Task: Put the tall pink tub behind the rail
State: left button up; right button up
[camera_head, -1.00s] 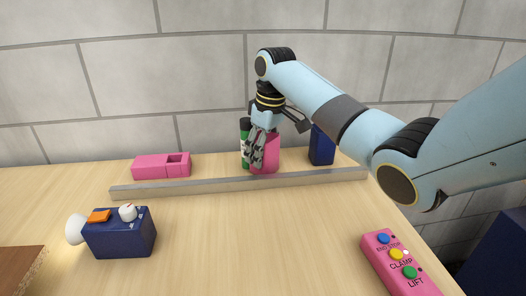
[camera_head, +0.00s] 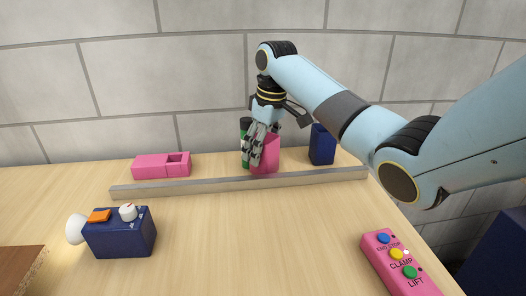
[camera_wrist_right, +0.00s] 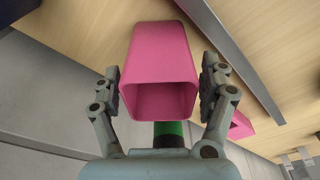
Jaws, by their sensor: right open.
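The tall pink tub (camera_head: 268,156) stands upright on the table behind the rail (camera_head: 240,184), on its far side in the head view. The right wrist view shows the tub (camera_wrist_right: 158,50) with its open mouth toward the camera, between the fingers, with gaps on both sides. My right gripper (camera_head: 254,160) is open around the tub, its fingers partly covering it in the head view. The rail also shows in the right wrist view (camera_wrist_right: 235,55). My left gripper is not in view.
A green and black bottle-like thing (camera_head: 245,128) stands close beside the tub, partly hidden. A dark blue block (camera_head: 322,145) stands to its right, a pink box (camera_head: 150,167) to its left. A blue device (camera_head: 120,238) and pink button panel (camera_head: 395,262) are in front of the rail.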

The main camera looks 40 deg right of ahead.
notch_tip(320, 180, up, 11)
jog(key=s, duration=0.1)
jog(key=shift+s+d+f, duration=0.2)
jog(key=shift+s, duration=0.05)
dwell(0.4)
